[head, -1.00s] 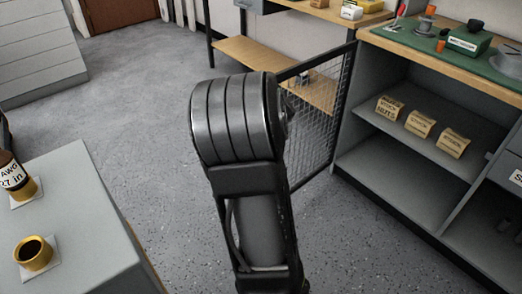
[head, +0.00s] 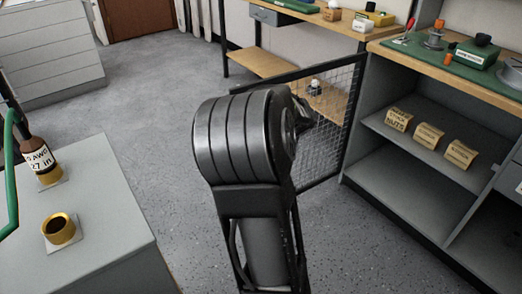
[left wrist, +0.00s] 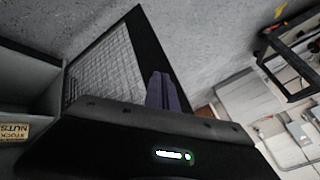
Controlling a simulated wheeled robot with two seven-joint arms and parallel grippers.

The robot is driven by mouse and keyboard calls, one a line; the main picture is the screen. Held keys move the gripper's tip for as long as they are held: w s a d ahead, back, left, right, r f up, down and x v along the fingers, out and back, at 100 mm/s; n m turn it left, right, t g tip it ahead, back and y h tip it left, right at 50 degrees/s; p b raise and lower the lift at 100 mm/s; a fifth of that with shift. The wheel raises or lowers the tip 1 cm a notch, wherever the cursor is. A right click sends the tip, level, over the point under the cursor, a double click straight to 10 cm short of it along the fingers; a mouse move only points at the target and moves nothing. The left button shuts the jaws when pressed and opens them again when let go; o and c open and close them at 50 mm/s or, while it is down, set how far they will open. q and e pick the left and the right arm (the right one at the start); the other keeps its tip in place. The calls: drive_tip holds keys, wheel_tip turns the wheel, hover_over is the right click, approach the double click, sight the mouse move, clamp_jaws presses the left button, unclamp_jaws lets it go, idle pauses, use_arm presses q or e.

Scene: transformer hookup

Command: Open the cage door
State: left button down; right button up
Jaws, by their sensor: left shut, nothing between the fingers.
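The cage door (head: 335,125) is a wire mesh panel in a black frame, standing at an angle beside the shelf unit. Its top rail slants from behind my arm up to the unit's front edge. The mesh also shows in the left wrist view (left wrist: 105,70), with a black frame bar (left wrist: 148,45). My left gripper (left wrist: 160,88) is shut and empty, its fingers overlapping the frame bar in that view; I cannot tell whether they touch it. In the head view my dark arm covers part of the door and most of the gripper. My right gripper is not in view.
The grey shelf unit (head: 385,160) with several labelled boxes stands to the right. A wooden bench (head: 258,63) is behind the door. Open floor lies between.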

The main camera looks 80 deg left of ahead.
use_arm(q)
drive_tip(key=s+d+r+p, duration=0.1)
drive_tip(key=d+r, duration=0.3)
drive_tip(key=r, duration=0.1)
drive_tip(key=shift+s+r, duration=0.15)
drive_tip(key=shift+r, duration=0.2)
idle(0.4)
